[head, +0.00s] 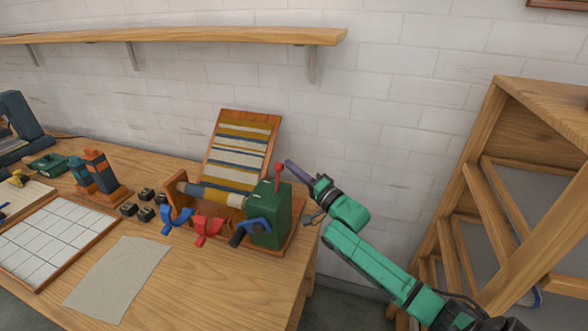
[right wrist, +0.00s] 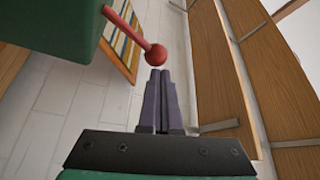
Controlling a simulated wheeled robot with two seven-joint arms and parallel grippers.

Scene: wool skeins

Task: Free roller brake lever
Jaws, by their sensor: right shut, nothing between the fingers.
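The red brake lever (head: 278,172) with a round knob stands roughly upright on the green housing (head: 266,222) at the right end of the roller stand. In the right wrist view the lever's red ball knob (right wrist: 156,54) is just beyond the fingertips, and the green housing (right wrist: 50,28) fills the upper left. My right gripper (head: 289,164) is beside the knob, shut and empty; its closed fingers (right wrist: 160,73) show in the wrist view. I cannot tell whether they touch the knob. The roller (head: 212,194) carries blue, cream and ochre bands. My left gripper is out of view.
A striped woven board (head: 238,150) leans behind the roller. Red (head: 208,229) and blue (head: 176,218) clamp-like parts sit in front. A wooden rack (head: 480,190) stands right of the table; a shelf (head: 170,36) hangs above. The table's front right is clear.

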